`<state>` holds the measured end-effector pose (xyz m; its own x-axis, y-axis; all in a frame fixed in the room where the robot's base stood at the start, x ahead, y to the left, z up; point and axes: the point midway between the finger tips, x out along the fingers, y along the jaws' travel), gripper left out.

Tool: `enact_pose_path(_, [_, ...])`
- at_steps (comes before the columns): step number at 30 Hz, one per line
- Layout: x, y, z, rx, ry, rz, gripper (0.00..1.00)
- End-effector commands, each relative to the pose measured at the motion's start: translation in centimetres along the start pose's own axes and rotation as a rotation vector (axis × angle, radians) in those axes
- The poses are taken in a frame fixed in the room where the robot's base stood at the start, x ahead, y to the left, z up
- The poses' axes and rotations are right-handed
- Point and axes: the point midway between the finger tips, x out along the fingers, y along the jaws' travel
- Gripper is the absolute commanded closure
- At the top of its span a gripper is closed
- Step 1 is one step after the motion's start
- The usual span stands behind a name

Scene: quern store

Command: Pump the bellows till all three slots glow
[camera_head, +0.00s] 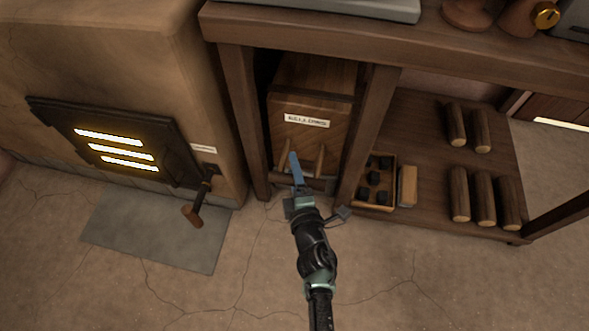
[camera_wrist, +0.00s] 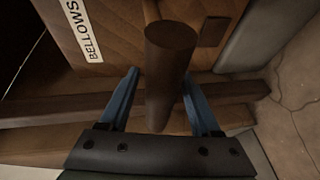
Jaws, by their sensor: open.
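The firebox door (camera_head: 60,118) of the clay furnace at left has three slots (camera_head: 120,151), and all three glow bright yellow-white. The wooden bellows (camera_head: 318,100) stands under the bench, with its label (camera_head: 307,120) facing me; the label also reads BELLOWS in the wrist view (camera_wrist: 85,30). A round wooden handle (camera_wrist: 170,65) sticks out toward me from the bellows. My gripper (camera_head: 295,162) is open in front of the bellows. In the wrist view its blue fingers (camera_wrist: 160,85) lie on either side of the handle, with gaps visible. The head view mostly hides the handle.
A lever with a wooden grip (camera_head: 192,214) hangs beside the firebox door, above a grey floor plate (camera_head: 150,235). Bench legs (camera_head: 365,130) flank the bellows. A box of dark lumps (camera_head: 375,207), a small block (camera_head: 407,186) and several logs (camera_head: 484,195) sit on the low shelf at right.

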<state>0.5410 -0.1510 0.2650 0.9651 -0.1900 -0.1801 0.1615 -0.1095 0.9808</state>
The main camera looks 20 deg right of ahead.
Motion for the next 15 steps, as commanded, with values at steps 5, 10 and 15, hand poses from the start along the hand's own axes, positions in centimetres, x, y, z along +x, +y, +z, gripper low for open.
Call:
enact_pose_path(5, [-1.1, 0.0, 0.0, -0.001, 0.000, -0.002, 0.36])
enact_pose_path(10, [-4.1, 0.1, 0.1, 0.000, -0.002, -0.004, 0.36])
enact_pose_path(15, [-7.8, 0.2, 0.1, 0.001, -0.003, -0.004, 0.36])
